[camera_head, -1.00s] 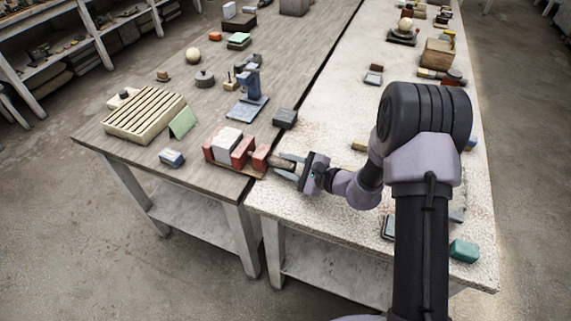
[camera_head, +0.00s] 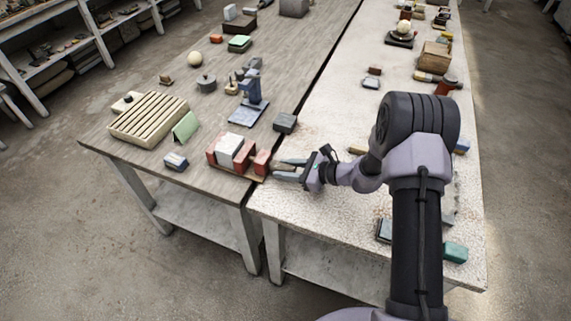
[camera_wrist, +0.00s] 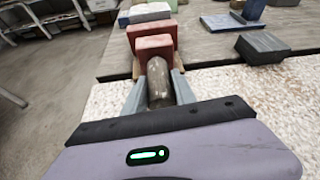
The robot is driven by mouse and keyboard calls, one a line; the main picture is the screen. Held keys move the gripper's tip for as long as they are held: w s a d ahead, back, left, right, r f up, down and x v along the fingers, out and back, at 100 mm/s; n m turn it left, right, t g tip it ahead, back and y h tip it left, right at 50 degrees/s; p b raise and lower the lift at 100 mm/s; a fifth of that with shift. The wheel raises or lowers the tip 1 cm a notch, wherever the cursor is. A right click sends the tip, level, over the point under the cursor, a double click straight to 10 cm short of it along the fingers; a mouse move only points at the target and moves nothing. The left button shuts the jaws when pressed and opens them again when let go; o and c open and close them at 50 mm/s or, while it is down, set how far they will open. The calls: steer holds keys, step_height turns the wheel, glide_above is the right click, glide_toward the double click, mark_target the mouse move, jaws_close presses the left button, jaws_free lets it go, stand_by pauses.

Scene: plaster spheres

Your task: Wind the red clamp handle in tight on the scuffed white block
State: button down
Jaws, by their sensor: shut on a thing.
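A red clamp (camera_head: 261,163) sits at the near right corner of the wooden table; its red blocks also show in the wrist view (camera_wrist: 155,47). The scuffed white block (camera_head: 228,149) stands between its red jaws. I cannot tell whether the moving jaw touches it. The clamp's handle (camera_wrist: 159,88) looks like a grey-brown cylinder, not red. My gripper (camera_head: 284,169) comes from the right and is shut on the handle, one finger on each side.
A dark block (camera_head: 285,122) and a blue stand (camera_head: 249,110) are behind the clamp. A small blue-and-white block (camera_head: 175,162), a green card (camera_head: 186,126) and a slatted rack (camera_head: 147,119) are to the left. The speckled table (camera_head: 330,125) is fairly clear around my wrist.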

steer(key=m+g+y, duration=0.1)
steer(key=m+g, duration=0.1)
steer(key=m, duration=0.1)
steer(key=shift+m+g+p, duration=0.3)
steer(key=shift+m+p, duration=0.1)
steer(key=m+g, duration=0.1)
steer(key=m+g+y+b, duration=0.1)
steer(key=m, duration=0.1)
steer(key=shift+w+m+y+b, duration=0.1)
steer(key=shift+m+y+b, duration=0.2)
stand_by(0.5)
